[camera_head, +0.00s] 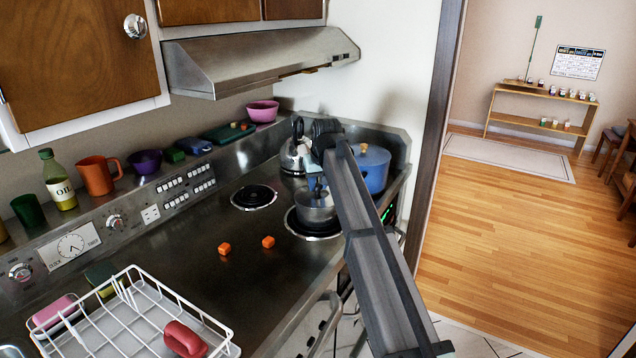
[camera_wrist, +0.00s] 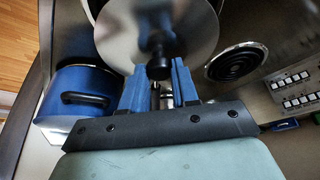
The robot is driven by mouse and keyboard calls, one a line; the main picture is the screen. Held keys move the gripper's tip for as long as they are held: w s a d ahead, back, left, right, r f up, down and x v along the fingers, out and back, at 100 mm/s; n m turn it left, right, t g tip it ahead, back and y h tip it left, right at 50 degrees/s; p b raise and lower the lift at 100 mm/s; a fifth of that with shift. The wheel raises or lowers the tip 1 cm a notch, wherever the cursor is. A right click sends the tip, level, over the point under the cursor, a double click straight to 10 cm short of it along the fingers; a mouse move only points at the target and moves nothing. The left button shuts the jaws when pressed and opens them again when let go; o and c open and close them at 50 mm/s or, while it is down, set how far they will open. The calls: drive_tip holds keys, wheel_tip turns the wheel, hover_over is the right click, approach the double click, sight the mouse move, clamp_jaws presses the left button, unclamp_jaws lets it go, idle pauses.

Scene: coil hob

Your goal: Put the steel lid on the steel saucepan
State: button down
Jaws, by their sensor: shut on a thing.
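The steel lid (camera_wrist: 155,30) is a shiny disc with a black knob (camera_wrist: 158,68). My gripper (camera_wrist: 161,72) is shut on the lid's knob, with a blue finger on each side. In the head view, the lid appears right over the saucepan's top; I cannot tell whether it touches the rim. My arm covers part of the saucepan's right side. In the wrist view, the lid hides most of what is below it.
A blue pot (camera_head: 371,168) stands behind and right of the saucepan, and a steel kettle (camera_head: 293,155) stands behind it. The rear left coil (camera_head: 254,197) is bare. Two orange cubes (camera_head: 268,242) lie on the hob's front left. A white dish rack (camera_head: 130,310) stands near left.

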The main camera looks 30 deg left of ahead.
drive_tip(key=shift+c, duration=1.4)
unclamp_jaws()
drive_tip(key=shift+r, duration=3.55)
